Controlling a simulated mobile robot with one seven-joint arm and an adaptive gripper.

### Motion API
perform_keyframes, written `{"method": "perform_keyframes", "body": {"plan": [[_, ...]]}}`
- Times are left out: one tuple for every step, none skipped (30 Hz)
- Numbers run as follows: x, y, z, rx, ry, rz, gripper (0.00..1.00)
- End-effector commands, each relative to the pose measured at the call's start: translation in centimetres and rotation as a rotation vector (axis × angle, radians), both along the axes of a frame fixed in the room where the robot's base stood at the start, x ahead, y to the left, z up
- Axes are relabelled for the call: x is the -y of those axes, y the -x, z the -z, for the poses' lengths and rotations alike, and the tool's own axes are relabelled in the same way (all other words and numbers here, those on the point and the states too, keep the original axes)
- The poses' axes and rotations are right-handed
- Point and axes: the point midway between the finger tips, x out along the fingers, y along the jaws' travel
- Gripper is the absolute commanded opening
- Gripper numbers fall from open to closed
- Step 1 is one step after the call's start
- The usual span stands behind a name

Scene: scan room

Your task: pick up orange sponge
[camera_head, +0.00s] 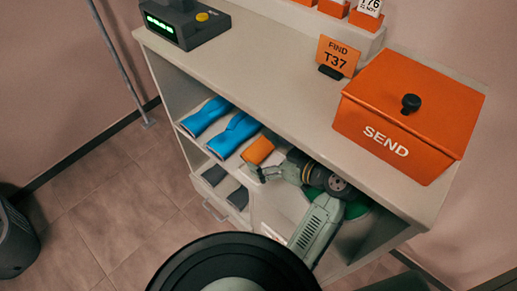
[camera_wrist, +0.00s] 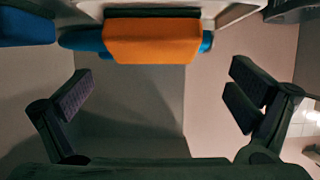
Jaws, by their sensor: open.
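The orange sponge (camera_head: 258,150) lies on the open shelf under the counter, beside a blue item. In the wrist view the sponge (camera_wrist: 153,40) shows near the top centre, in front of a blue item that partly shows at both its ends. My gripper (camera_head: 257,172) is just in front of the sponge in the head view. In the wrist view my gripper (camera_wrist: 160,85) is open and empty. Its fingers are spread wider than the sponge, which appears beyond the tips and not between them.
Two blue items (camera_head: 222,125) lie left of the sponge. The counter top (camera_head: 275,75) overhangs the shelf and carries an orange SEND box (camera_head: 410,112), a FIND T37 sign (camera_head: 337,57) and a dark device (camera_head: 184,22). Grey items (camera_head: 238,197) sit below the shelf.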

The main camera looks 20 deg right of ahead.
Motion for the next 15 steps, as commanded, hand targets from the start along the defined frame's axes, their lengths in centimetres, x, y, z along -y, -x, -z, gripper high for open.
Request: {"method": "perform_keyframes", "body": {"plan": [[-0.2,-0.3,0.1,0.000,0.000,-0.001,1.00],[-0.3,-0.4,0.2,0.000,0.000,-0.001,1.00],[-0.4,-0.6,0.3,0.000,-0.001,-0.002,1.00],[-0.5,-0.8,0.4,-0.001,0.000,-0.002,1.00],[-0.6,-1.1,0.5,-0.001,0.000,-0.002,1.00],[-0.8,-1.5,0.7,-0.002,-0.001,-0.001,1.00],[-0.9,-1.9,0.9,-0.003,-0.002,-0.003,1.00],[-1.1,-2.4,1.1,-0.002,-0.002,-0.002,1.00],[-1.2,-2.9,1.4,-0.002,-0.002,-0.002,1.00],[-1.3,-3.3,1.7,-0.002,-0.002,-0.001,1.00],[-1.6,-3.6,1.9,-0.002,-0.001,-0.002,1.00],[-1.9,-4.0,2.1,-0.001,-0.001,-0.001,1.00],[-2.0,-4.2,2.2,-0.001,-0.001,-0.001,1.00],[-2.2,-4.4,2.4,-0.001,-0.001,-0.001,1.00],[-2.3,-4.6,2.5,0.000,0.000,0.000,1.00]]}}
